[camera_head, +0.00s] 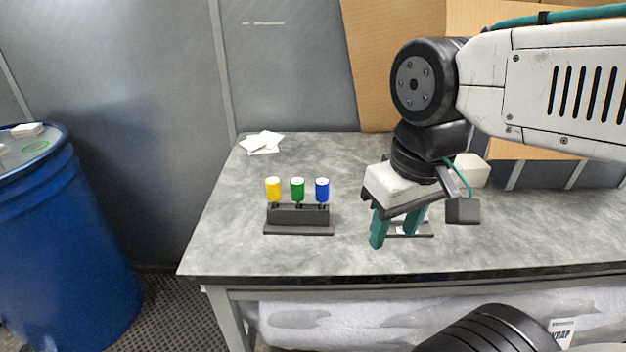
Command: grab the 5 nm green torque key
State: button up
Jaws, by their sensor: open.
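The green torque key (297,189) stands upright in the middle of a dark rack (299,215) on the grey table. A yellow key (273,189) stands to its left and a blue key (322,189) to its right in the same rack. Any torque markings are too small to read. My gripper (394,234) is open, with teal fingers pointing down. It is to the right of the rack, apart from all the keys. A dark-edged flat item (424,229) on the table is partly hidden behind the fingers.
The grey table (230,245) has free room around the rack. White sheets (262,142) lie at its back left corner. A white block (472,171) is behind my gripper. Cardboard (385,65) stands behind the table. A blue drum (75,250) stands on the floor at left.

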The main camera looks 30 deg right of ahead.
aim_at(297, 184)
jog(key=z, duration=0.35)
jog(key=k, duration=0.2)
jog(key=u, duration=1.2)
jog(key=i, duration=0.5)
jog(key=z, duration=0.05)
